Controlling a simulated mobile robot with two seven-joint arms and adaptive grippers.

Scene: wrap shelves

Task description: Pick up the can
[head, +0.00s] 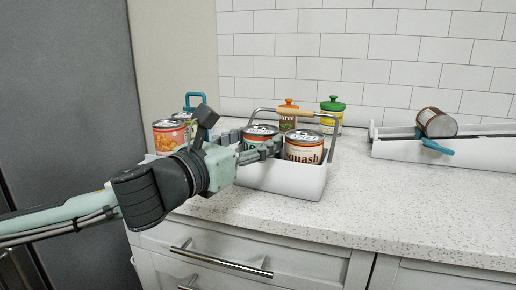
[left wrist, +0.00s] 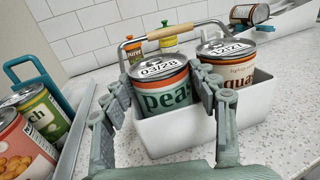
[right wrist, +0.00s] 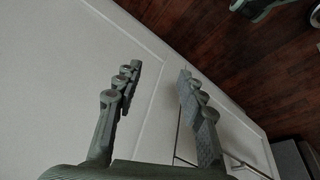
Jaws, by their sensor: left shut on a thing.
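The peas can (left wrist: 163,97), with a green label, a red rim and a dated lid, stands in a white caddy with a wooden-topped handle. It also shows partly hidden behind my gripper in the head view (head: 261,129). My left gripper (head: 256,144) is shut on the peas can, with a finger on either side of it in the left wrist view (left wrist: 158,82). The can's bottom is hidden by the caddy wall. The squash can (head: 304,146) stands right beside it in the caddy. My right gripper (right wrist: 158,72) is open and empty in front of pale cabinet fronts.
The caddy (head: 290,181) stands on a speckled counter (head: 400,215). Another carrier with cans (left wrist: 38,115) and a teal handle stands left. Small green- and orange-lidded jars (head: 331,112) stand behind. A tray (head: 395,150) holds a tipped can (head: 436,122) at right. The counter's front right is clear.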

